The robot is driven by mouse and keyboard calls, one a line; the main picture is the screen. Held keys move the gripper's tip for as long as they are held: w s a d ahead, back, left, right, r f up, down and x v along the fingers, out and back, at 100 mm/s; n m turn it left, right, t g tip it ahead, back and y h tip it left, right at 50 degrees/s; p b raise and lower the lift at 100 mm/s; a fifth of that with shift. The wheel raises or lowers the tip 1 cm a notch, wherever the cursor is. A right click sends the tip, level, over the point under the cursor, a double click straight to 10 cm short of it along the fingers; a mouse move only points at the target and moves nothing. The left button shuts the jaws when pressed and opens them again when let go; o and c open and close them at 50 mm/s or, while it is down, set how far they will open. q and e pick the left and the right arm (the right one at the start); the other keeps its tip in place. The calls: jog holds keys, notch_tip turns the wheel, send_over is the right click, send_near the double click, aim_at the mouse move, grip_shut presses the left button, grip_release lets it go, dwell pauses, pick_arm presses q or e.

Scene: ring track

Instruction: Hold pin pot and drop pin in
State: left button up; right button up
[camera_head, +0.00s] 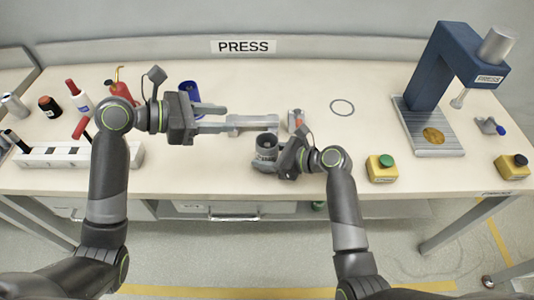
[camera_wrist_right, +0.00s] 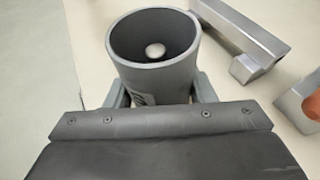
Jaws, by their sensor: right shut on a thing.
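The pin pot (camera_head: 267,142) is a dark grey open cup, standing upright near the front middle of the table in the head view. My right gripper (camera_head: 264,160) is shut on it, with a finger on each side. In the right wrist view the pot (camera_wrist_right: 153,82) fills the upper middle, and a small rounded silvery end, seemingly the pin (camera_wrist_right: 155,51), shows inside. My left gripper (camera_head: 228,118) is open to the left and farther back, its fingers apart and pointing right. I see nothing held between them.
A grey metal fixture (camera_head: 252,121) lies just behind the pot, by the left fingertips. A small block with an orange part (camera_head: 298,122) is beside it. A blue press (camera_head: 440,80) and yellow button boxes (camera_head: 381,169) stand right. A white rack (camera_head: 65,157) and bottles are left.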

jog(key=o, duration=1)
jog(key=v, duration=1.2)
jog(key=shift+f, duration=0.1)
